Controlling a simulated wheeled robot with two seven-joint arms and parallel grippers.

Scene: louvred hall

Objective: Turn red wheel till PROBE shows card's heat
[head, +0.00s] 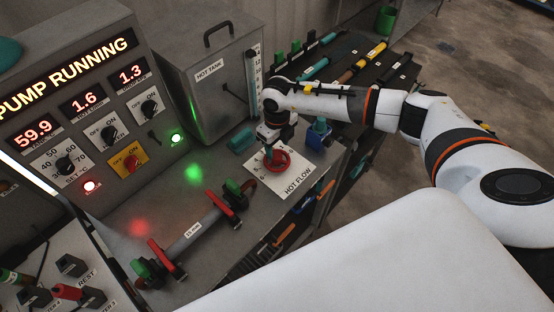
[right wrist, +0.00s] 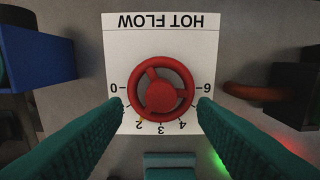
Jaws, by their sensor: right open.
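The red wheel (head: 277,160) sits on the white HOT FLOW card (head: 290,181) on the bench. In the right wrist view the wheel (right wrist: 161,88) is centred over a 0 to 6 scale, with a small yellow mark near 2. My right gripper (right wrist: 161,106) is open above the wheel, one teal finger on each side of it; I cannot tell whether they touch it. In the head view this gripper (head: 271,142) comes down over the wheel. The panel (head: 80,95) shows 59.9, 1.6 and 1.3 under PUMP RUNNING. I cannot make out a PROBE reading. My left gripper is out of view.
The HOT TANK box (head: 212,85) stands behind the wheel. A blue block (head: 318,136) is close to its right. A 15 mm pipe with red and green ends (head: 192,232) lies in front. A rack of tools (head: 350,65) is at the back right.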

